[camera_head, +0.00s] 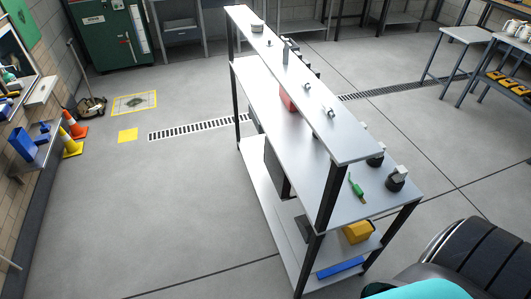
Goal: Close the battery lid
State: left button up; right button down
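Neither of my grippers shows in the head view. I cannot make out a battery or a battery lid. A long shelf unit (292,106) with black posts and pale shelves stands in the middle. Small items lie on its top shelf, too small to name. A yellow object (357,232) and a blue flat object (340,268) are on the lower shelf.
A green cabinet (104,35) stands at the back left. Orange and yellow cones (72,124) stand by the left wall. Grey tables (466,35) are at the upper right.

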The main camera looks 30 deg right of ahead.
aim_at(280, 178)
jog(key=i+j+z, duration=0.3)
jog(key=i+j, duration=0.45)
jog(key=i, duration=0.05)
